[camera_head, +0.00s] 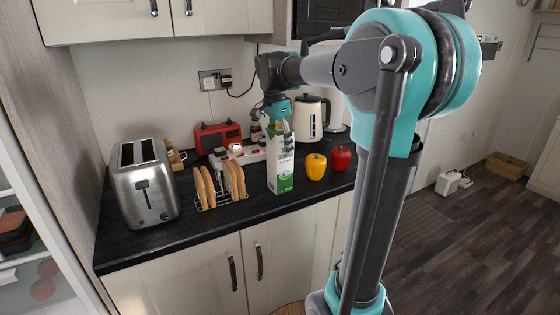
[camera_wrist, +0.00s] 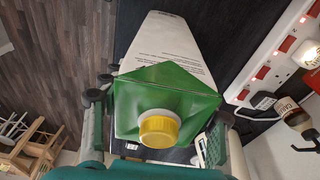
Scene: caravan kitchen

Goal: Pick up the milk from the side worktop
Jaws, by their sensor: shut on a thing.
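The milk is a tall white and green carton (camera_head: 282,168) at the front middle of the dark worktop (camera_head: 235,220) in the head view. It looks upright. I cannot tell whether its base touches the worktop or hangs just above it. My gripper (camera_head: 278,118) comes down from above and is shut on the carton's upper part. In the wrist view the carton's green top (camera_wrist: 190,92) and yellow cap (camera_wrist: 159,129) lie between my fingers. The finger contact is partly hidden.
A toast rack (camera_head: 220,198) and a toaster (camera_head: 144,185) stand left of the carton. A yellow pepper (camera_head: 316,167) and a red pepper (camera_head: 341,158) sit close on its right. A kettle (camera_head: 311,120), a red radio (camera_head: 217,136) and a power strip (camera_head: 240,155) are behind.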

